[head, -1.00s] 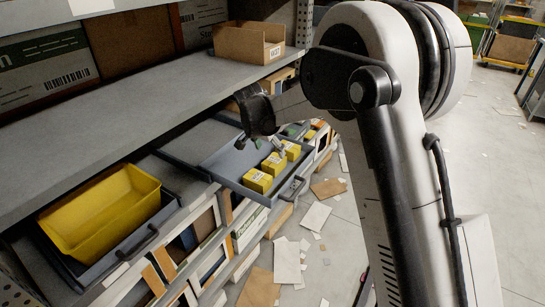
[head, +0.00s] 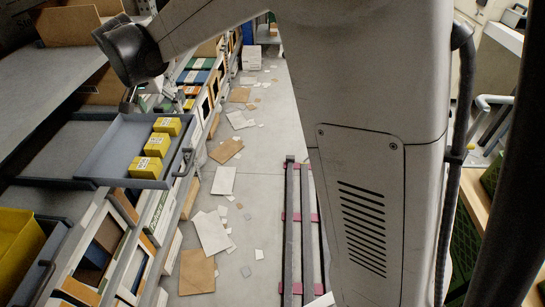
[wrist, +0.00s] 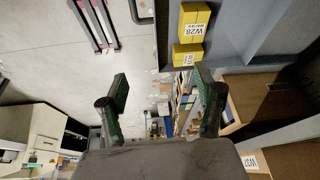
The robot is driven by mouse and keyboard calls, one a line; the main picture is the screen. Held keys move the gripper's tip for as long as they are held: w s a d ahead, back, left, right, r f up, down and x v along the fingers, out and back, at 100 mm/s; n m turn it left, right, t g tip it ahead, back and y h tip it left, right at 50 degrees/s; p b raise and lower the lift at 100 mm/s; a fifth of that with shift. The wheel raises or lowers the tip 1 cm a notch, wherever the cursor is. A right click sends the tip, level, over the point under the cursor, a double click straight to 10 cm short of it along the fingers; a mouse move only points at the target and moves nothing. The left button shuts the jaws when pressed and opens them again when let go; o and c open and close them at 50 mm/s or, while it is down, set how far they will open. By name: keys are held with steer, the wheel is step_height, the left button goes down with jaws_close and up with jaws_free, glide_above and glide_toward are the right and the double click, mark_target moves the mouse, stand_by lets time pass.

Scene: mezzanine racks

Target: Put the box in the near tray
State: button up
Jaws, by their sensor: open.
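Three small yellow boxes (head: 157,144) with white labels sit in a row in a pulled-out grey tray (head: 107,150). Two yellow boxes (wrist: 188,54) show in the wrist view, one with its label reading W28, inside the grey tray wall (wrist: 228,45). A nearer grey tray (head: 52,262) holding a yellow bin (head: 16,250) is partly cut off at the lower left of the head view. My gripper (head: 130,106) is at the far end of the box tray, beyond the boxes. In the wrist view my gripper (wrist: 160,94) is open and empty, its green-padded fingers apart.
A grey shelf (head: 45,85) with an open cardboard box (head: 70,25) runs above the trays at left. Lower rack slots hold cartons. Scattered cardboard and paper (head: 212,230) lie on the aisle floor, beside a dark floor rail (head: 289,225).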

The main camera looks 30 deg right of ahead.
steer(key=s+d+r+n, duration=0.1)
steer(key=s+d+r, duration=0.4)
steer(key=s+d, duration=0.35)
steer(key=s+d+f+n+t, duration=0.1)
steer(key=s+d, duration=0.2)
steer(key=s, duration=0.5)
steer(key=s+d+f+n+t+y, duration=0.1)
steer(key=s+d, duration=0.2)
steer(key=s, duration=0.6)
steer(key=s+d+f+n, duration=0.1)
steer(key=s+d, duration=0.2)
steer(key=s, duration=0.5)
steer(key=shift+s+d+n+t, duration=0.2)
steer(key=shift+n+t, duration=0.1)
steer(key=shift+t, duration=0.1)
